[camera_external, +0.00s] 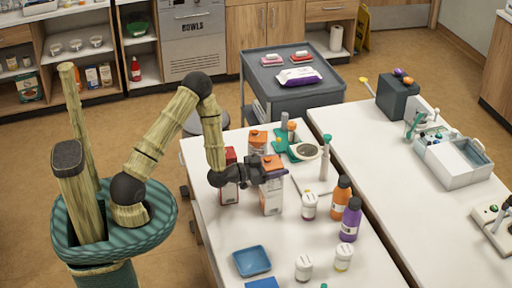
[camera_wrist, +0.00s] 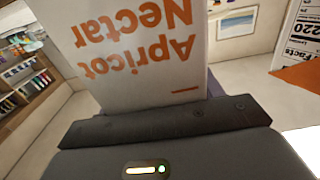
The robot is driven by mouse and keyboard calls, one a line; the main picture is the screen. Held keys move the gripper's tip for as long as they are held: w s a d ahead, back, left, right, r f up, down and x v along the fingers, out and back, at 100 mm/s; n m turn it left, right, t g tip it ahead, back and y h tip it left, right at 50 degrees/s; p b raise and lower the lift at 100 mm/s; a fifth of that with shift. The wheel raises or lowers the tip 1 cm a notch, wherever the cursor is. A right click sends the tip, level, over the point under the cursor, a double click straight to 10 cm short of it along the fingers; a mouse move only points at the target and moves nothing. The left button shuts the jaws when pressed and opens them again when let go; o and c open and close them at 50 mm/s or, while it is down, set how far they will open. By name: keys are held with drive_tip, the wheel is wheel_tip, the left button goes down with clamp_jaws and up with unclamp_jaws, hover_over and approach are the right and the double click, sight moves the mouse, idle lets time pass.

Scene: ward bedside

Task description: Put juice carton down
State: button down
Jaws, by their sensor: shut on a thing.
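The juice carton (camera_external: 271,202), white with an orange top, is upright at the left part of the white table (camera_external: 225,236). My gripper (camera_external: 274,177) is shut on its upper part from the left. In the wrist view the carton (camera_wrist: 150,50) fills the space past my gripper, with orange "Apricot Nectar" lettering upside down. I cannot tell whether its base touches the table. A second orange-topped carton (camera_external: 257,140) stands behind it, and a red carton (camera_external: 229,180) stands to its left, partly hidden by my arm.
A blue tray (camera_external: 252,261) lies in front. The table between tray and carton is clear. A grey cart (camera_external: 290,92) stands behind.

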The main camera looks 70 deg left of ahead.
drive_tip(key=shift+c, duration=1.4)
unclamp_jaws()
drive_tip(key=shift+f, duration=0.1)
drive_tip(key=s+r+p, duration=0.2)
drive_tip(key=r+p, duration=0.1)
drive_tip(key=s+r+p, duration=0.2)
drive_tip(key=s+p, duration=0.1)
drive_tip(key=shift+r, duration=0.4)
drive_tip(key=shift+r+p, duration=0.75)
